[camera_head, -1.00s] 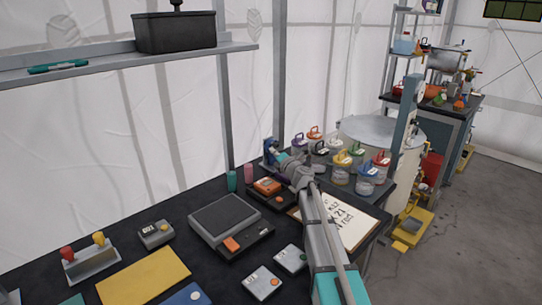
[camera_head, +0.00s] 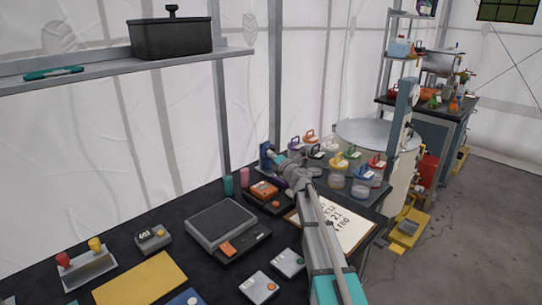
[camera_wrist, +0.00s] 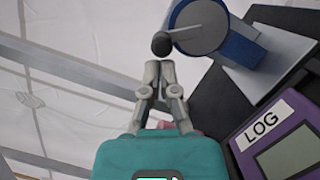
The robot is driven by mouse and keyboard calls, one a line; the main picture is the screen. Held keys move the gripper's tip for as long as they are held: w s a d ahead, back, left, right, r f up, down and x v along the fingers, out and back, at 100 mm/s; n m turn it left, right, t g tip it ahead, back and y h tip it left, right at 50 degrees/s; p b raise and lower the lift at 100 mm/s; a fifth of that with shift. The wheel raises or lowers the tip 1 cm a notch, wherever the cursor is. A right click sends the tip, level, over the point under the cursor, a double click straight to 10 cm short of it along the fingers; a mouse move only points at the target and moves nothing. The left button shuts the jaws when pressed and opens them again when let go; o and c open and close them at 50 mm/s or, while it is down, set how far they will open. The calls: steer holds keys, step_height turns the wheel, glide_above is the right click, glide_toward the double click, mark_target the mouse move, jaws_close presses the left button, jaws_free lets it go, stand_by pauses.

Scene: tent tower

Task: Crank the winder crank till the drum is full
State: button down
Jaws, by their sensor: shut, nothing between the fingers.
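The winder (camera_head: 264,156) is a small blue device at the far edge of the black bench in the head view, partly hidden by my gripper (camera_head: 273,156). In the wrist view the winder's round blue drum (camera_wrist: 197,22) shows at top right, with a thin light crank arm (camera_wrist: 185,32) ending in a black knob (camera_wrist: 160,43). My gripper (camera_wrist: 158,66) is shut and empty. Its fingertips are just below the knob in the picture, close to it; I cannot tell whether they touch. How full the drum is cannot be made out.
A purple device labelled LOG (camera_wrist: 285,140) lies close at right in the wrist view. On the bench are a scale (camera_head: 222,222), an orange-topped device (camera_head: 264,190), a clipboard (camera_head: 340,222) and several lidded jars (camera_head: 338,180). A shelf (camera_head: 120,63) hangs above left.

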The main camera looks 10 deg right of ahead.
steer(key=shift+w+d+r+p, duration=0.2)
steer(key=shift+r+p, duration=0.25)
stand_by(0.5)
steer(key=w+d+r+p, duration=0.2)
steer(key=shift+w+d, duration=0.25)
steer(key=shift+d, duration=0.15)
stand_by(0.4)
